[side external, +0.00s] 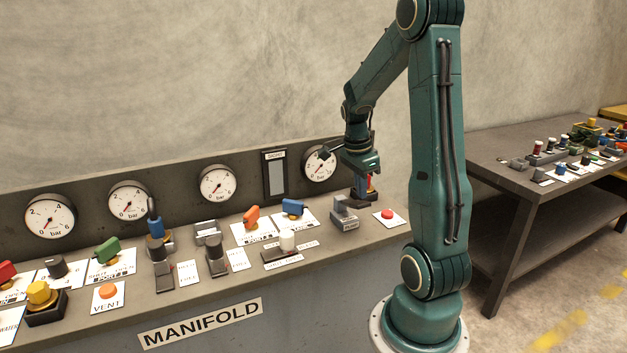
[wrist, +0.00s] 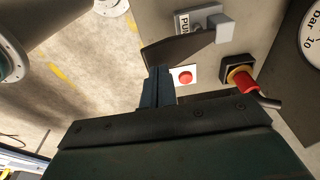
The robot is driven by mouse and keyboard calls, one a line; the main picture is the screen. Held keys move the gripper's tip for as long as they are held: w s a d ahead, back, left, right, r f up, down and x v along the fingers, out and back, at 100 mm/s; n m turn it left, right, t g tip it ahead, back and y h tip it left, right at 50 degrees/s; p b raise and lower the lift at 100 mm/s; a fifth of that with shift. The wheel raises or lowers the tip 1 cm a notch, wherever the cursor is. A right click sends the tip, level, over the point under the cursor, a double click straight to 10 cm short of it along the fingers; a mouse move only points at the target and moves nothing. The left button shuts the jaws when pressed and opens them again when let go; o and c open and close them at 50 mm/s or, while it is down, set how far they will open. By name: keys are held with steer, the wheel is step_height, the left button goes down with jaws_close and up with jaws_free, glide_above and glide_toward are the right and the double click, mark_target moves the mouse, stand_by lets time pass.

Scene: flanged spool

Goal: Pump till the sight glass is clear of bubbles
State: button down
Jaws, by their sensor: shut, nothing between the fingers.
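The sight glass (side external: 275,176) is a tall, dark-framed window with a plain grey-green pane on the manifold's back panel. I can make out no bubbles at this size. The pump (side external: 344,217) is a small grey block with a label, near the front right of the bench. The wrist view shows its pale end (wrist: 218,25) and a dark, flat piece reaching left from it. My gripper (side external: 361,194) points down behind the pump in the side view. In the wrist view its fingers (wrist: 157,74) are together and empty, beside that dark piece; contact is unclear.
A red button (side external: 389,214) sits right of the pump. A red-handled knob on a yellow collar (wrist: 243,80) is close to my gripper. Gauges line the back panel; coloured valves and buttons fill the bench (side external: 372,243) leftward. A second table (side external: 515,172) stands at right.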

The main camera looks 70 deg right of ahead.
mark_target(359, 203)
steer(key=shift+f, duration=0.1)
stand_by(0.5)
steer(key=shift+f, duration=3.1)
steer(key=shift+r, duration=4.05)
